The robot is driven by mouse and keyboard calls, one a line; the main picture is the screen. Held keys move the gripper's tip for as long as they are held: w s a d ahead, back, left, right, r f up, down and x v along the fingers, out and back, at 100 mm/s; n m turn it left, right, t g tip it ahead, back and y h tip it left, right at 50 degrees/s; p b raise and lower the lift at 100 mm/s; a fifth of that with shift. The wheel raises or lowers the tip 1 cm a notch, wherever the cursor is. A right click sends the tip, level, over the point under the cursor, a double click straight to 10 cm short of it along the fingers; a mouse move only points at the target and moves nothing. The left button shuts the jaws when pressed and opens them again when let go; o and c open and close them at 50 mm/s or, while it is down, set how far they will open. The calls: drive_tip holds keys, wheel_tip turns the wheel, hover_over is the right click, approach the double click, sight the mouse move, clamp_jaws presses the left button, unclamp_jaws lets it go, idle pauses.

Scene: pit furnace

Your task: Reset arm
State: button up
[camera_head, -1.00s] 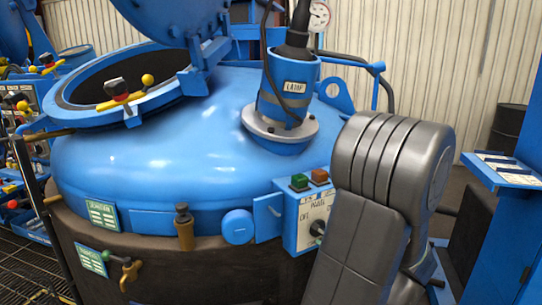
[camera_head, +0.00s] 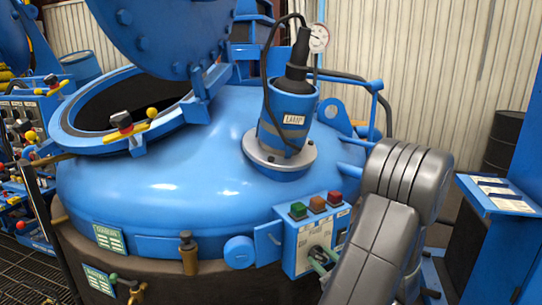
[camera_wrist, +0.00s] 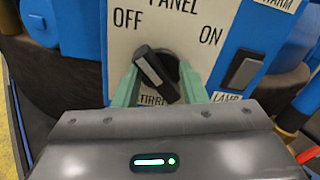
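My gripper (camera_wrist: 160,88) is open in the wrist view, its two green fingers on either side of a black rotary knob (camera_wrist: 156,74). Gaps show between the fingers and the knob. The knob sits on a panel marked OFF on the left and ON on the right; its upper end leans toward OFF. In the head view the control panel (camera_head: 305,236) is on the furnace's front, and my green fingers (camera_head: 318,260) show at its lower part. My grey arm (camera_head: 385,220) stands in front of the panel's right side and hides part of it.
The blue furnace vessel (camera_head: 165,190) has its round lid (camera_head: 165,35) raised. A motor-like unit (camera_head: 285,120) with a black cable stands on top. A blue stand (camera_head: 500,193) is at right. A black rocker switch (camera_wrist: 243,72) is right of the knob.

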drive_tip(key=shift+r+m+p, duration=0.1)
drive_tip(key=shift+m+p, duration=0.5)
drive_tip(key=shift+m, duration=0.1)
